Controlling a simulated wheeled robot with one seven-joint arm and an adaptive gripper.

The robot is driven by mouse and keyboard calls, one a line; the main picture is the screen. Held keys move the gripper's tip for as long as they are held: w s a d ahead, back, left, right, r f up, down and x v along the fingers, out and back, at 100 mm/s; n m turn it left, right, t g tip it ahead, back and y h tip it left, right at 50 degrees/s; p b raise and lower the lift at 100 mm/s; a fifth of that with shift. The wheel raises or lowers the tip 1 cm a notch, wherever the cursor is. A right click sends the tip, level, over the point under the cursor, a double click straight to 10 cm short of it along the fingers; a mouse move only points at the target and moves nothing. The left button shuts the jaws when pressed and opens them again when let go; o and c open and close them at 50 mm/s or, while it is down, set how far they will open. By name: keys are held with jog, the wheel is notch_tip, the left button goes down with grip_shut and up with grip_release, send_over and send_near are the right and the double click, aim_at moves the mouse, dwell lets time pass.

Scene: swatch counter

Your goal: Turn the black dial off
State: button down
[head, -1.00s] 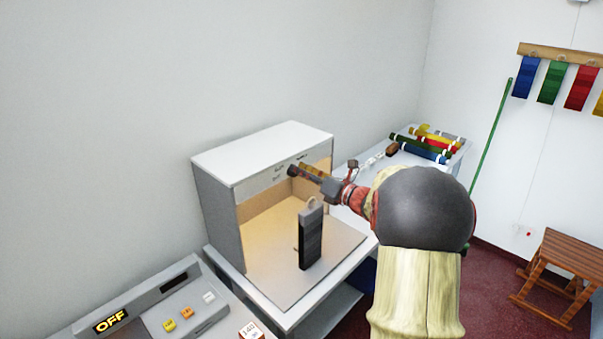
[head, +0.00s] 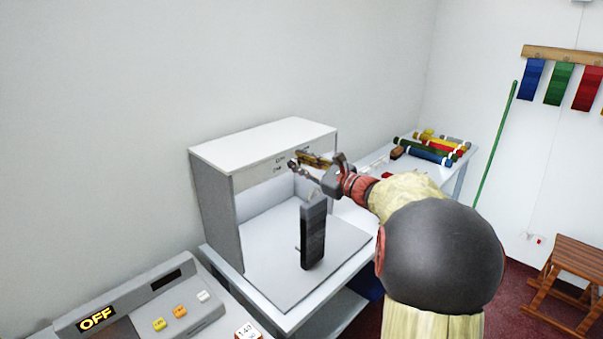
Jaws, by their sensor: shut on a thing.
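The black dial (head: 292,163) is on the front top panel of a grey and white viewing booth (head: 262,146). Only a small dark part of it shows, as my fingers cover most of it. My gripper (head: 296,162) reaches in from the right and is shut on the dial. Small dark marks are printed on the panel just left of it, too small to read. The inside of the booth looks plain white-grey.
A dark swatch block (head: 313,235) stands upright in front of the booth opening, below my gripper. A console (head: 150,300) reading OFF sits at lower left. Coloured rolls (head: 432,148) lie on the counter behind. A wooden stool (head: 565,265) stands at right.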

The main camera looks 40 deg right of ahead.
jog(key=shift+a+f+n+b, duration=0.15)
jog(key=shift+n+b, duration=0.15)
jog(key=shift+n, duration=0.65)
jog(key=shift+a+f+n+b, duration=0.1)
jog(key=shift+n+b, duration=0.2)
jog(key=shift+n, duration=0.7)
jog(key=shift+a+f+n+b, duration=0.15)
jog(key=shift+n+b, duration=0.15)
jog(key=shift+n, duration=0.65)
jog(key=c, duration=1.6)
grip_release()
jog(key=shift+o, duration=0.2)
jog(key=shift+r, duration=0.1)
notch_tip(320, 180, up, 10)
